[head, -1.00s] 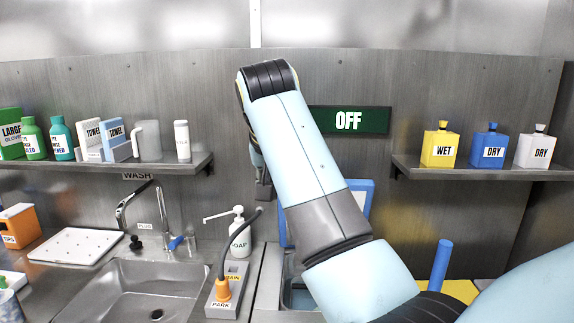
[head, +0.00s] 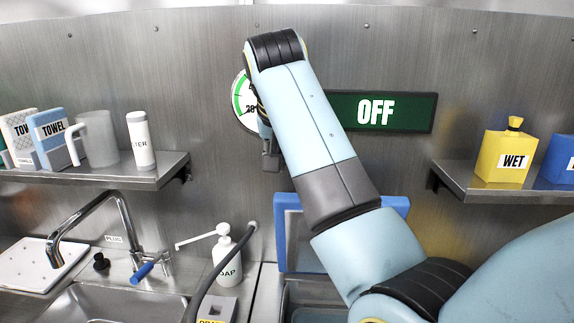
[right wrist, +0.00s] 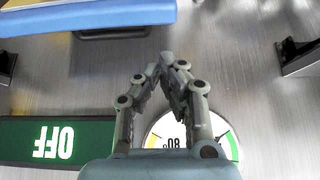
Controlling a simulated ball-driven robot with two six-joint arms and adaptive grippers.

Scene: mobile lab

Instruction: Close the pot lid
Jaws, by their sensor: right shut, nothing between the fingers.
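The pot lid appears to be the blue-edged panel (head: 283,238), standing raised against the back wall, partly hidden behind my right arm. Below it is an open tub, apparently the pot (head: 315,292), with its inside mostly hidden by the arm. In the right wrist view the lid's blue edge (right wrist: 85,20) crosses the top left, with a black handle (right wrist: 110,33) below it. My right gripper (head: 270,164) is above the lid, in front of the wall; it also shows in the right wrist view (right wrist: 167,58). Its fingertips meet, empty and apart from the lid. My left gripper is not in view.
A green OFF sign (head: 376,111) and a round gauge (head: 242,100) are on the wall near my arm. A shelf (head: 120,178) at left holds containers; another (head: 490,188) at right holds bottles. A soap bottle (head: 227,260), a hose (head: 212,278) and a faucet (head: 90,206) stand left of the tub.

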